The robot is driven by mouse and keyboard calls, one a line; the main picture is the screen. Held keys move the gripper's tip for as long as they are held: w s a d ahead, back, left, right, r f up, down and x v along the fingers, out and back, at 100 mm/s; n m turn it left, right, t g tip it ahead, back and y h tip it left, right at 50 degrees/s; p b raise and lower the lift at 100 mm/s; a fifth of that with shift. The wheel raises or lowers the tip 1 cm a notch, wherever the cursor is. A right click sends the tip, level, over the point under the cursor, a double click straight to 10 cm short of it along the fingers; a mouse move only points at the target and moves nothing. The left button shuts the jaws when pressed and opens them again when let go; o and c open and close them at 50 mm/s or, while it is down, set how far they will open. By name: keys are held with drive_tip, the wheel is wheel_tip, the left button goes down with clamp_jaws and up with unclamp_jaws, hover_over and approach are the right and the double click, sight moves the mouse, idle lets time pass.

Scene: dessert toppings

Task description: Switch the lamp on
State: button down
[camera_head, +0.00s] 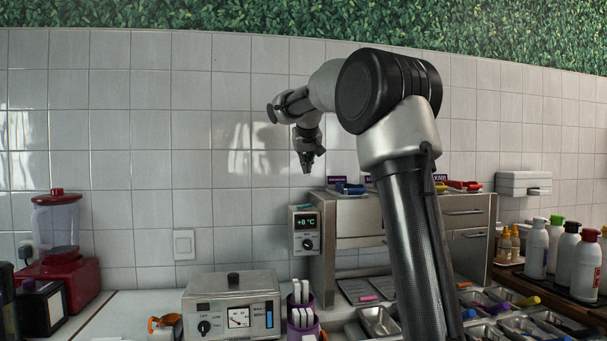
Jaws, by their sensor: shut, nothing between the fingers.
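My gripper (307,168) hangs pointing down in front of the tiled wall, shut and empty. It is above the small control box with a green display and a knob (306,231), and touches nothing that I can see. A white wall switch plate (184,244) is on the tiles to the lower left of my gripper, well apart from it. I cannot tell whether the plate belongs to a lamp. No lamp is recognisable in this view.
A silver appliance with a dial (232,306) stands below the switch plate. A red blender (62,265) stands at left, and a metal drawer cabinet (351,217) is behind my arm. Bottles (586,266) crowd the right. The wall around the plate is clear.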

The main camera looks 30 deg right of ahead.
hover_over(307, 205)
drive_tip(key=f, duration=0.7)
drive_tip(key=shift+w+a, duration=0.2)
drive_tip(key=shift+a, duration=0.15)
drive_tip(key=f, duration=0.3)
drive_tip(key=shift+s+d+f, duration=0.1)
drive_tip(key=shift+d+f, duration=0.05)
drive_tip(key=shift+d, duration=0.1)
drive_tip(key=shift+f, duration=0.35)
drive_tip(key=shift+d, duration=0.1)
drive_tip(key=shift+s+d+f, duration=0.1)
drive_tip(key=shift+d+f, duration=0.1)
drive_tip(key=shift+f, duration=0.15)
drive_tip(key=shift+a, duration=0.1)
